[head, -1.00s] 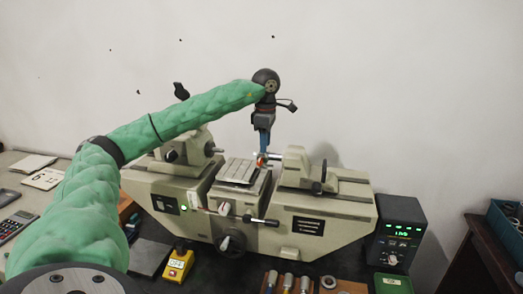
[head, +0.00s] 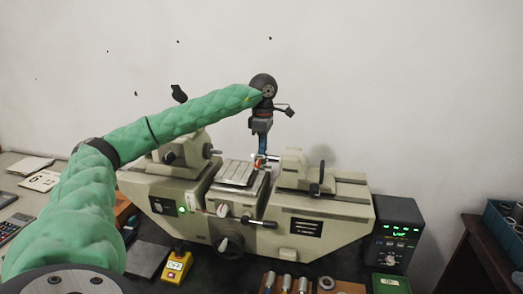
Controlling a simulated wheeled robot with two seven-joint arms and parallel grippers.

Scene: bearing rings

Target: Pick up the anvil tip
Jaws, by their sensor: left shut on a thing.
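My left arm reaches from the left over a large beige measuring machine. Its left gripper (head: 261,158) points down near the right side of the machine's middle stage (head: 236,173), just left of the right-hand head (head: 291,166). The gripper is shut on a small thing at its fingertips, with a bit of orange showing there. The thing is too small and too hidden to make out fully, and I cannot tell for sure that it is the anvil tip. My right gripper is not in view.
A control box with green digits (head: 392,240) stands right of the machine. A yellow box (head: 176,267) sits in front. A wooden holder with several cylindrical pieces and a ring (head: 326,283) is at the front edge. A calculator and papers lie at left.

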